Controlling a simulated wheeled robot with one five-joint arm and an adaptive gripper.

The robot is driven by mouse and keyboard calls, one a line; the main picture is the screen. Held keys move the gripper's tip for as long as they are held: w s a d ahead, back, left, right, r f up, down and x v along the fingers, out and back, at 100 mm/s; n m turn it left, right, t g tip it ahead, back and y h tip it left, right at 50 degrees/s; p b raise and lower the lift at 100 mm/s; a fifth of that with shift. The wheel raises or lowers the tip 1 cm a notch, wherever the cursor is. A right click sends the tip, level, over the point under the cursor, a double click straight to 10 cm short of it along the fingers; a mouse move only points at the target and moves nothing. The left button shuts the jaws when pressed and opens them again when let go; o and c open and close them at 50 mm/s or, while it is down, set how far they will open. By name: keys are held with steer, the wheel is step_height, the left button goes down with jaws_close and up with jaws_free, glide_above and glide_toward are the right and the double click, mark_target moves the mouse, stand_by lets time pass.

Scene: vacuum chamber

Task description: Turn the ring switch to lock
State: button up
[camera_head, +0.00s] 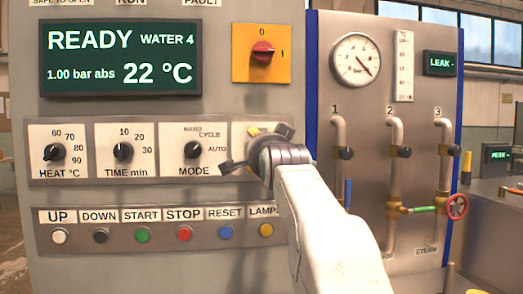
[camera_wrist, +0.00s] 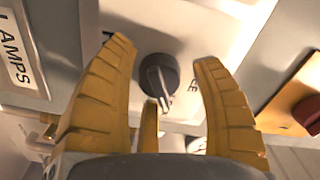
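A dark round knob (camera_wrist: 157,80) with a pale pointer bar sits on a white plate (camera_wrist: 185,25) in the wrist view, between my gripper's yellow fingers. My gripper (camera_wrist: 164,52) is open around the knob, with gaps on both sides. In the head view my gripper (camera_head: 256,149) is at the fourth plate (camera_head: 240,137) in the dial row, right of MODE, and hides its knob and most of its lettering. Only a few letters beside the knob show in the wrist view, so I cannot read its setting or confirm its name.
HEAT (camera_head: 52,153), TIME (camera_head: 123,152) and MODE (camera_head: 193,150) dials lie to the left. Push buttons (camera_head: 184,233) run below. A red rotary switch (camera_head: 262,51) on yellow is above. Pipes with valves (camera_head: 393,205) stand on the right panel.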

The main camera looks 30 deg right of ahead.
steer(key=shift+s, duration=0.1)
steer(key=v, duration=1.2)
stand_by(0.8)
